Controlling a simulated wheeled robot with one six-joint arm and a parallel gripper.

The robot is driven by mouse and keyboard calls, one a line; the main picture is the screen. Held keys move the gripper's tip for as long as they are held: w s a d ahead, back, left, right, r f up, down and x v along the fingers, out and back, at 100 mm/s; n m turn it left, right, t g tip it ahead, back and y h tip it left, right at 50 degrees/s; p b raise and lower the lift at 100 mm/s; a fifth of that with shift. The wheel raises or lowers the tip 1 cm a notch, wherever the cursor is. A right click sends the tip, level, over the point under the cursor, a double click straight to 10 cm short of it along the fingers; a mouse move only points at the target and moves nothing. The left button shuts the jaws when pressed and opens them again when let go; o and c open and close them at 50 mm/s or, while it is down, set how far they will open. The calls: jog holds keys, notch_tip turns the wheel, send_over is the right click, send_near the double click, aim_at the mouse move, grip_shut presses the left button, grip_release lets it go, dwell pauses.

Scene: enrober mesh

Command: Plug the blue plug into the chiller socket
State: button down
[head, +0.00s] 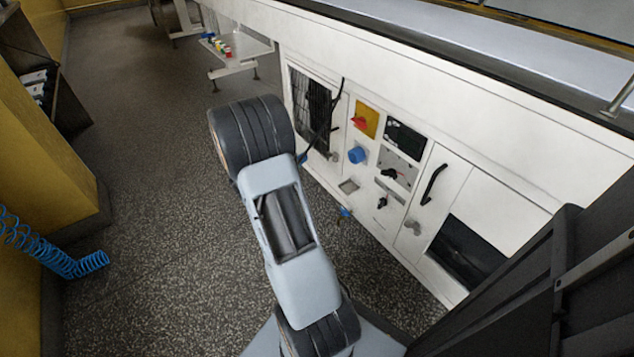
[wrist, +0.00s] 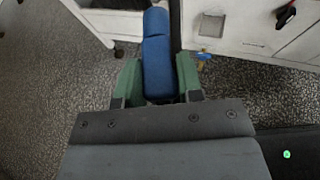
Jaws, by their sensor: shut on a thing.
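My gripper (wrist: 160,78) is shut on the blue plug (wrist: 157,52), with one green finger on each side of it. The plug points away from the wrist, and a black cable runs near its far end. In the head view my arm hides most of the gripper; only a small blue bit of the plug (head: 303,159) shows beside the arm. A blue round fitting (head: 357,152), which looks like the chiller socket, is on the white machine panel to the right of the plug and apart from it. No label is readable.
The white panel also carries a yellow plate with a red switch (head: 362,120), black knobs and a dark handle (head: 434,184). A blue coiled hose (head: 60,252) is at left. The speckled floor between is clear.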

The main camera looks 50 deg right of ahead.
jog(key=s+d+f+m+g+b, duration=0.1)
jog(key=s+d+f+m+g, duration=0.1)
jog(key=s+d+m+g, duration=0.2)
jog(key=s+d, duration=0.1)
jog(key=s, duration=0.2)
jog(key=shift+d+f+b, duration=0.15)
jog(key=shift+f+b, duration=0.15)
jog(key=shift+f, duration=0.1)
jog(key=shift+w, duration=0.1)
jog(key=shift+s+d, duration=0.3)
jog(key=shift+d, duration=0.55)
jog(key=shift+s+d, duration=0.3)
jog(key=shift+d, duration=0.6)
jog(key=shift+s+d, duration=0.3)
jog(key=shift+d, duration=0.55)
jog(key=shift+s+d+b, duration=0.15)
jog(key=shift+s+d, duration=0.1)
jog(key=shift+d, duration=0.5)
jog(key=shift+s+d+b, duration=0.15)
jog(key=shift+s+d, duration=0.05)
jog(key=shift+d, duration=0.5)
jog(key=shift+s+d+b, duration=0.15)
jog(key=shift+s+d, duration=0.1)
jog(key=shift+d, duration=0.5)
jog(key=shift+a, duration=0.15)
jog(key=shift+w+a, duration=0.3)
jog(key=shift+a, duration=0.55)
jog(key=shift+w+a, duration=0.3)
jog(key=shift+a, duration=0.55)
